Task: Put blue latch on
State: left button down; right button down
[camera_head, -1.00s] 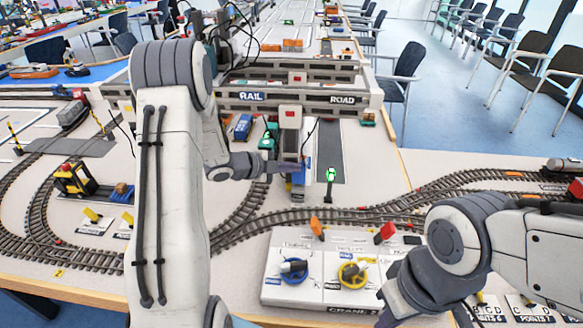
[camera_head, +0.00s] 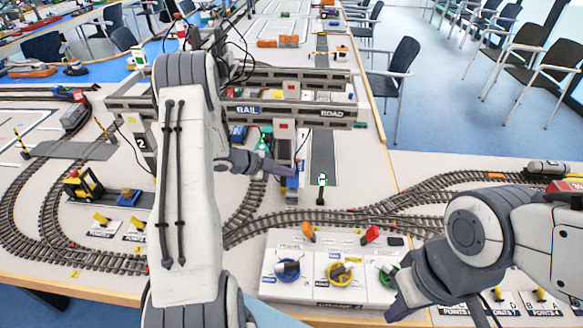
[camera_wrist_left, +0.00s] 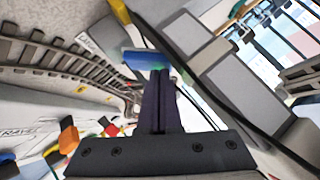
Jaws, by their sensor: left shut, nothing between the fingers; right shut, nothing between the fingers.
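A small blue part (camera_head: 292,183), which looks like the blue latch, is low on the upright grey crane post (camera_head: 285,136) in the head view. In the left wrist view a blue block (camera_wrist_left: 146,59) shows right at the fingertips. My left gripper (camera_head: 287,170) is shut and empty, its tips beside the post and close to the blue part. I cannot tell whether they touch it. The fingers also show shut together in the left wrist view (camera_wrist_left: 158,76). My right gripper (camera_head: 391,314) is shut and empty at the right end of the control panel.
The white control panel (camera_head: 310,294) carries blue (camera_head: 287,270), yellow (camera_head: 339,274) and green knobs, with orange (camera_head: 308,232) and red (camera_head: 370,234) levers behind. Model tracks curve around it. The gantry (camera_head: 300,111) spans behind, and a green signal (camera_head: 322,182) stands right of the post.

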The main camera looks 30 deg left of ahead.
pick_arm(q)
jog(key=shift+s, duration=0.1)
dwell(0.3)
jog(key=shift+s+d, duration=0.3)
jog(key=shift+s, duration=0.35)
jog(key=shift+s+d+r, duration=0.1)
jog(key=shift+s+r, duration=0.1)
jog(key=shift+r, duration=0.15)
jog(key=s+d+p+v, duration=0.1)
jog(key=d+v, duration=0.1)
jog(key=v, duration=1)
jog(key=shift+s, duration=0.35)
jog(key=shift+d+r, duration=0.1)
jog(key=shift+r, duration=0.05)
